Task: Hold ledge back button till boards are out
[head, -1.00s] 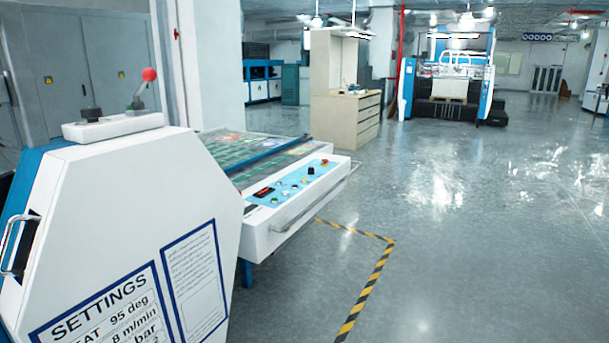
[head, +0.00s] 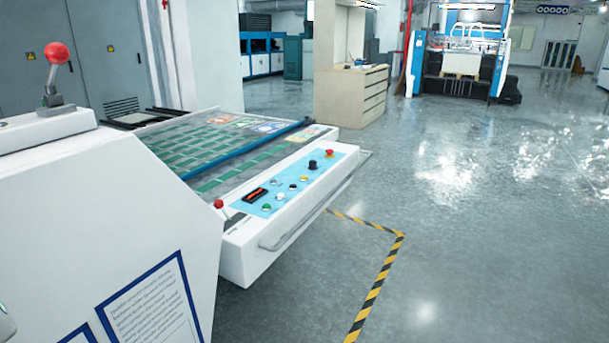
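The laminating machine's control panel (head: 289,188) is a light blue strip on the white front edge of the feed table. It carries several small buttons and knobs: a green button (head: 266,207), a black knob (head: 313,165), a red button (head: 329,153) and a small dark display (head: 255,194). I cannot read which one is the ledge back button. Printed green sheets or boards (head: 205,145) lie on the table, with a blue bar (head: 247,147) across them.
The white machine housing (head: 120,220) with a red-knobbed lever (head: 56,60) fills the left. A metal rail (head: 318,205) runs along the table front. Yellow-black floor tape (head: 378,283) marks a corner. Open floor lies to the right. A beige cabinet (head: 350,97) stands behind.

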